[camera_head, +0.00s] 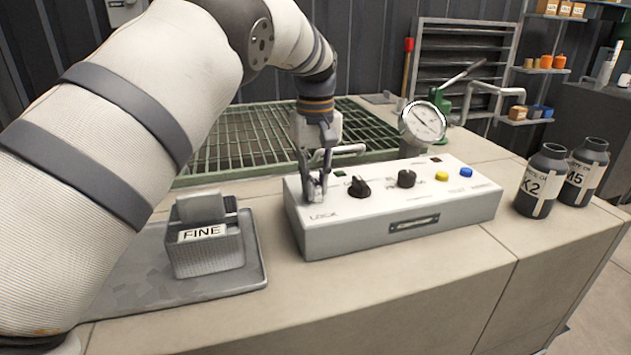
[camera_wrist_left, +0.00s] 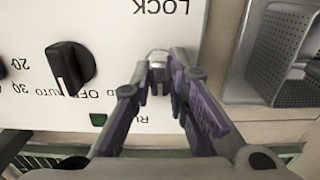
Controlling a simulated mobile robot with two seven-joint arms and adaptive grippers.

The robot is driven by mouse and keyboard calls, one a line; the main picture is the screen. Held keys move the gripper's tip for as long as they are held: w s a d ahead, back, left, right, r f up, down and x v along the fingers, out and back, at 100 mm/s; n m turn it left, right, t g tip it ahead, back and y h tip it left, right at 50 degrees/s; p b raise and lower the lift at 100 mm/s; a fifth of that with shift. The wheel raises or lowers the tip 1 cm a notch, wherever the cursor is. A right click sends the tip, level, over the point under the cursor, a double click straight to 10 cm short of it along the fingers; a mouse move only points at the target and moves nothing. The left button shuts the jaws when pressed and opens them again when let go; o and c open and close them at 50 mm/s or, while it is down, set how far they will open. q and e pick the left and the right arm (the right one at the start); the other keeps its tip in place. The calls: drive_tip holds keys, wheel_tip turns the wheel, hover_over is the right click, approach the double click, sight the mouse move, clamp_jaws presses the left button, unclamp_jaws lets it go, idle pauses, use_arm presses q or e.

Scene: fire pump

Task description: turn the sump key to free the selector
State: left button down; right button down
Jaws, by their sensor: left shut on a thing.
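The white control panel (camera_head: 405,220) sits on the counter, with a lock marked LOCK at its left end. My left gripper (camera_head: 316,192) points down at that lock and is shut on the small metal key (camera_wrist_left: 157,60). In the left wrist view its purple-sided fingers (camera_wrist_left: 158,88) close on the key from both sides. The key's lower part is hidden in the head view. The black selector knob (camera_head: 358,187) stands just right of the lock; in the wrist view the knob (camera_wrist_left: 70,66) is beside OFF and AUTO lettering. My right gripper is not in view.
A mesh basket marked FINE (camera_head: 207,250) stands on a tray left of the panel. A round gauge (camera_head: 422,124) and a metal grating (camera_head: 250,140) lie behind. Two dark bottles (camera_head: 541,182) stand at right. The counter front is clear.

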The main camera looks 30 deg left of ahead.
sight(316, 182)
use_arm(q)
drive_tip(key=shift+r, duration=0.1)
drive_tip(key=c, duration=1.6)
unclamp_jaws()
drive_tip(key=shift+o, duration=0.2)
wheel_tip(316, 182, up, 12)
